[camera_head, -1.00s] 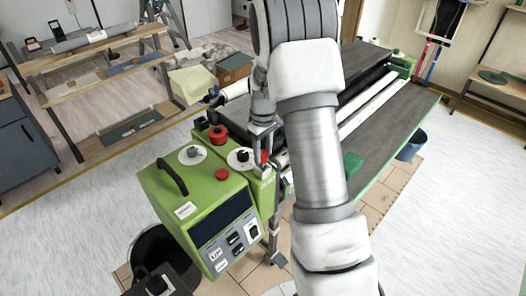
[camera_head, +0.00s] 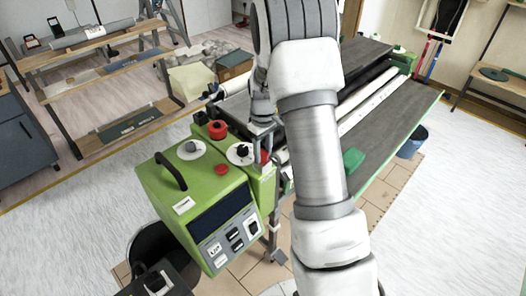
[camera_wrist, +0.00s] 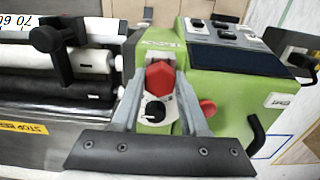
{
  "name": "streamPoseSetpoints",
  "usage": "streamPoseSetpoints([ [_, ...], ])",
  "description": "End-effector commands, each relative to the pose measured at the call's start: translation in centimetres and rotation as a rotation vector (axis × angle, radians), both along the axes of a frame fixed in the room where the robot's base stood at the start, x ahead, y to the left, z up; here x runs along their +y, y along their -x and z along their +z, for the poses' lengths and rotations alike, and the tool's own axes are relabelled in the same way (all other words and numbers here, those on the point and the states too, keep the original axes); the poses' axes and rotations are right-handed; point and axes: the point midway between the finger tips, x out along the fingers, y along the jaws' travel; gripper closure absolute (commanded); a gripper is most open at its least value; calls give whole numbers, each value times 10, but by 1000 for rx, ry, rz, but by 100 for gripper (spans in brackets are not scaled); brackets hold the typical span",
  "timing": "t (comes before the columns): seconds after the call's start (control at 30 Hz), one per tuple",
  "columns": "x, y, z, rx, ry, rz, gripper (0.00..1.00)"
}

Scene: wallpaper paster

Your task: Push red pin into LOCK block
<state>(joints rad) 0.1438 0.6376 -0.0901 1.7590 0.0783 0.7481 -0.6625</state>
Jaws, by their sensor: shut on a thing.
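The red pin (camera_wrist: 158,78) shows in the wrist view as a red, faceted head between the two fingers of my gripper (camera_wrist: 161,62). My gripper is shut on it. In the head view my gripper (camera_head: 263,131) points down at the near end of the green machine, and a little of the red pin (camera_head: 264,156) shows beside it. The pin's lower end and its seat are hidden. I cannot make out any LOCK lettering, so I cannot tell how deep the pin sits in the block.
The green control box (camera_head: 203,205) stands left of my gripper, with a red button (camera_head: 221,169) and a black handle. A black knob (camera_wrist: 154,110) on a white dial is close to the fingers. Dark rollers (camera_wrist: 85,75) lie left in the wrist view.

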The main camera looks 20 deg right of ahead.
Motion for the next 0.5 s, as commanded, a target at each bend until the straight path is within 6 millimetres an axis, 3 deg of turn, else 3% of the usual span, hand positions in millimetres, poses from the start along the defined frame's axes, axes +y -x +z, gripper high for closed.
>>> streamPoseSetpoints([
  [0.07,0,0,-3,0,0,0,100],
  [0.1,0,0,-2,0,0,0,51],
  [0.27,0,0,-2,0,0,0,22],
  [0.5,0,0,-2,1,0,0,21],
])
